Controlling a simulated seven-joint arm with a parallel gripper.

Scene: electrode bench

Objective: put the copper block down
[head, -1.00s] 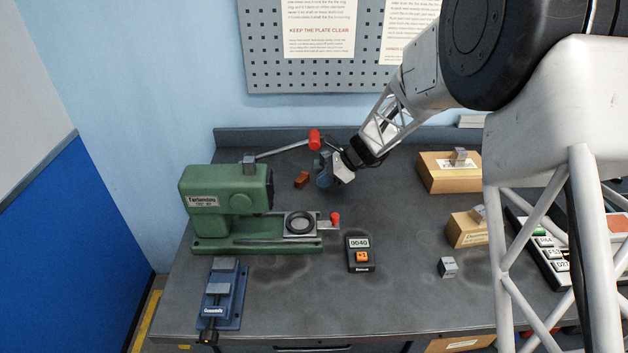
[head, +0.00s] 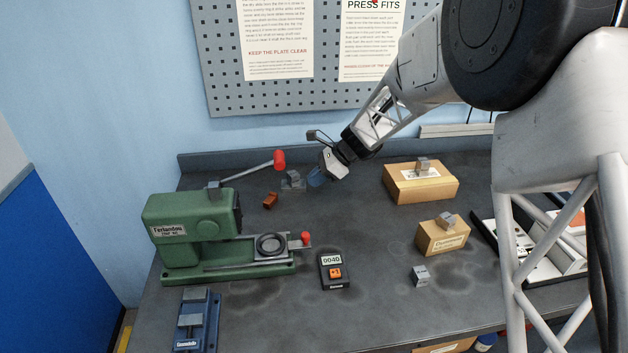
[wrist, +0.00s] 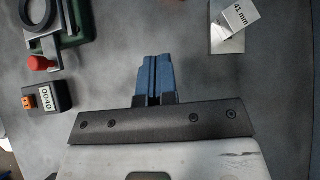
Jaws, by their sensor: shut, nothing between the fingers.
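A small copper-brown block (head: 270,200) lies on the bench behind the press slide in the head view, apart from my gripper. I cannot make it out in the wrist view. My gripper (head: 316,181) is above the back of the bench, right of that block. In the wrist view its blue fingers (wrist: 153,80) are together with nothing between them. A grey block (head: 292,177) sits on a shiny base left of my gripper; in the wrist view the block (wrist: 238,17) reads 41 mm.
A green press (head: 192,232) with a red-knobbed lever stands left. A counter (head: 333,272) reading 0040 with an orange part is in front. A blue vise (head: 197,322) is front left. Wooden blocks (head: 418,188) (head: 440,240) and a grey cube (head: 420,276) are right. Centre bench is clear.

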